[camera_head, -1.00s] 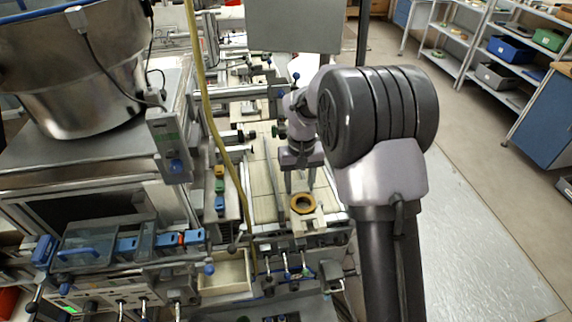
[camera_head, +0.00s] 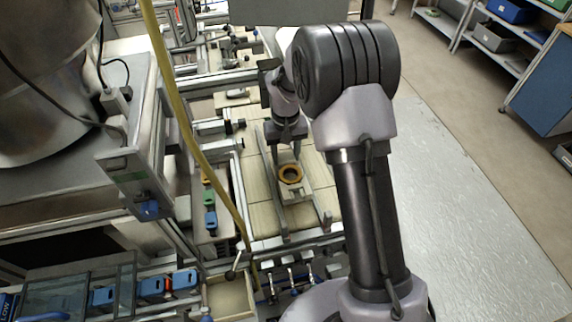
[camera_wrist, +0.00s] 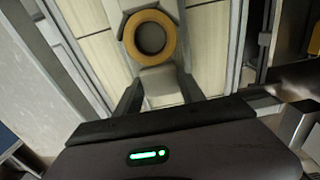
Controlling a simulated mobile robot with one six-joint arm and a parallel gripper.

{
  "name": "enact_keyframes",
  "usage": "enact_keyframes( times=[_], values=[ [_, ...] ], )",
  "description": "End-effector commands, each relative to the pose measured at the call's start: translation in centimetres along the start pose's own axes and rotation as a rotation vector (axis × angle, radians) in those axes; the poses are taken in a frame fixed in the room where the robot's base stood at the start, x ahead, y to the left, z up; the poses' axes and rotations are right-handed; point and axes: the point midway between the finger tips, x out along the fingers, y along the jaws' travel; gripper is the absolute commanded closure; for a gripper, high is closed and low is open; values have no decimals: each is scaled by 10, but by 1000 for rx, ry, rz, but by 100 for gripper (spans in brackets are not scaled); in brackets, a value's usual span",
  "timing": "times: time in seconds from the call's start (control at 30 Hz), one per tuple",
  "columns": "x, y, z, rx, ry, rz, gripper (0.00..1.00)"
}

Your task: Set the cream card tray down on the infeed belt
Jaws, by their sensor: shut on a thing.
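The cream card tray (camera_head: 294,198) is a small pale plate with an orange-brown tape reel (camera_head: 290,174) on it. In the wrist view the tray (camera_wrist: 160,82) sits between the two fingers, with the reel (camera_wrist: 149,38) on its far part. My gripper (camera_head: 287,160) is shut on the tray's edge; it also shows in the wrist view (camera_wrist: 160,90). The infeed belt (camera_head: 262,215) is the pale panelled surface below, between metal rails. The tray is over the belt, between the rails. I cannot tell whether it touches the belt.
Rails run along both sides of the tray. A yellow hose (camera_head: 184,120) hangs to the left, by a strip of coloured blocks (camera_head: 209,200). A metal bowl (camera_head: 40,90) stands at far left.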

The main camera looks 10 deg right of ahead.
Motion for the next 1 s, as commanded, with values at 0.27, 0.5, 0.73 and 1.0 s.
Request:
enact_keyframes(
  times=[0.27, 0.5, 0.73, 1.0],
  values=[
    [30, 0, 0, -1, -1, 0, 100],
    [35, 0, 0, -1, -1, 0, 100],
    [33, 0, 0, -1, -1, 0, 32],
    [21, 0, 0, -1, 2, 0, 32]
  ],
)
